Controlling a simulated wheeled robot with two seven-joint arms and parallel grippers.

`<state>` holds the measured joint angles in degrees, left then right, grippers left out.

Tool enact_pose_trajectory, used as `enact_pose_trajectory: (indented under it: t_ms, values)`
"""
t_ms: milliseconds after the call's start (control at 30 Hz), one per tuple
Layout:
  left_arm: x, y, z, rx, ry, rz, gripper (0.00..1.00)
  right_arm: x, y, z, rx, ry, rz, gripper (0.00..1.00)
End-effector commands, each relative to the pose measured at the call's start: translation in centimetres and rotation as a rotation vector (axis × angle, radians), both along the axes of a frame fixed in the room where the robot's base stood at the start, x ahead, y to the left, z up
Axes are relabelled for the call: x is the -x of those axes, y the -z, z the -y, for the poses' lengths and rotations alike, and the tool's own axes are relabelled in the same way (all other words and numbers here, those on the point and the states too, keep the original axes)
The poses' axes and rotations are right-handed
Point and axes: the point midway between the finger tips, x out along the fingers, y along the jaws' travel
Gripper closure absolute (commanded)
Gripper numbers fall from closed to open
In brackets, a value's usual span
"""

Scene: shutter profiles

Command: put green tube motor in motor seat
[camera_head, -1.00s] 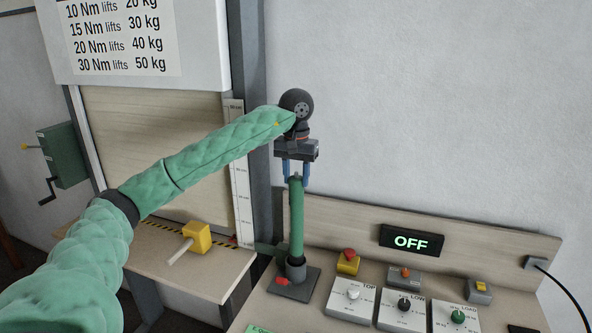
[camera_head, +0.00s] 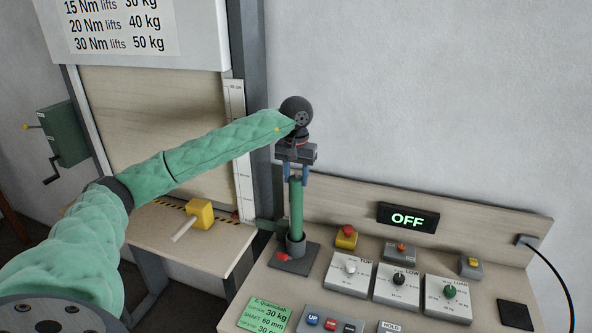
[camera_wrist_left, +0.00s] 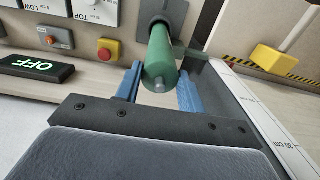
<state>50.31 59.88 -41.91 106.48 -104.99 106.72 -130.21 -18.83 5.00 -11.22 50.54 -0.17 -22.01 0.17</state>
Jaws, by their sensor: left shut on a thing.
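The green tube motor (camera_head: 296,208) stands upright, and its lower end is inside the dark round collar of the motor seat (camera_head: 296,244) on its base plate. My left gripper (camera_head: 297,177) is above it, pointing down, with its blue fingers shut on the upper part of the tube. The left wrist view looks down along the green tube (camera_wrist_left: 160,52) between the blue fingers, with the seat collar (camera_wrist_left: 158,22) beyond it. How deep the tube sits inside the collar is hidden. My right gripper is not in view.
A red lever (camera_head: 282,257) is on the seat's plate. To the right are a red-topped yellow button (camera_head: 346,237), knob boxes (camera_head: 397,287) and the OFF display (camera_head: 407,217). A yellow block with a handle (camera_head: 201,214) lies on the left ledge.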

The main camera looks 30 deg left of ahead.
Motion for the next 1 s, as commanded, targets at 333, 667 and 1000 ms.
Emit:
enact_pose_trajectory:
  t_ms: [333, 667, 1000]
  values:
    - [0.0, -0.1, 0.0, 0.0, -0.001, 0.003, 1.0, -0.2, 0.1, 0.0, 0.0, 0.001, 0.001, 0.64]
    - [0.0, 0.1, 0.0, 0.0, 0.0, 0.001, 0.39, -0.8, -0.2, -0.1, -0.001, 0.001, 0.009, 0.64]
    - [-0.1, -0.7, 0.0, 0.0, -0.001, 0.004, 0.39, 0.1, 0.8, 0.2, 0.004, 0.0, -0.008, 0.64]
